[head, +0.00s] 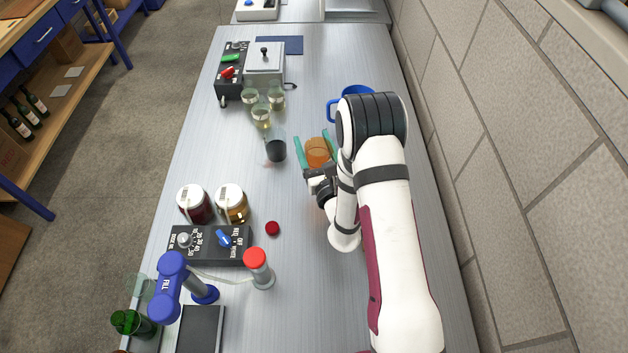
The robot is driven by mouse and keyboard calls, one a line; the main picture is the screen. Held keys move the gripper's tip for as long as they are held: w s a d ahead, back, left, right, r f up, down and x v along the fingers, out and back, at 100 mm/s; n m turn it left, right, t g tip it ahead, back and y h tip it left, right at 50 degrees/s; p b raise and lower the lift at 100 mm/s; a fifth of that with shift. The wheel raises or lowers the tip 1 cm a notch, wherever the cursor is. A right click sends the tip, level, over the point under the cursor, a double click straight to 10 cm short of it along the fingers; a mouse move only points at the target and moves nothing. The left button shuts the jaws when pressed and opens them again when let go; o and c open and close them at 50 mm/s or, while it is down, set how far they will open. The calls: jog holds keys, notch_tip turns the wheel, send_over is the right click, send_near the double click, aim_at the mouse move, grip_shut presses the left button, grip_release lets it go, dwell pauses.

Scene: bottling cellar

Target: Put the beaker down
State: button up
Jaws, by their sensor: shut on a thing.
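My gripper (312,136) has teal fingers and is over the middle of the steel bench, in the head view. It is shut on an orange-brown vessel (317,152), which I take to be the beaker with amber contents. I cannot tell whether its base touches the bench. A clear glass with dark liquid (276,149) stands just left of the left finger. My wrist and arm hide the bench surface to the right and in front of the gripper.
A blue mug (357,92) stands behind my arm. Several pale-liquid flasks (262,115) stand at the back left. Two lidded jars (231,203), a control box (210,244), a red cap (272,228) and a red-topped post (257,266) are nearer. Bench (305,70) is bare behind the gripper.

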jog(key=w+f+m+h, duration=0.1)
jog(key=f, duration=0.1)
jog(key=w+f+m+h, duration=0.1)
jog(key=f+h, duration=0.1)
jog(key=f, duration=0.1)
jog(key=w+f+m+h, duration=0.1)
jog(key=f, duration=0.1)
jog(key=shift+w+d+f+t+h, duration=0.1)
jog(key=shift+f+t+h, duration=0.2)
jog(key=shift+f, duration=0.05)
jog(key=shift+f, duration=0.1)
jog(key=o, duration=1.4)
jog(key=shift+c, duration=0.2)
jog(key=s, duration=1.2)
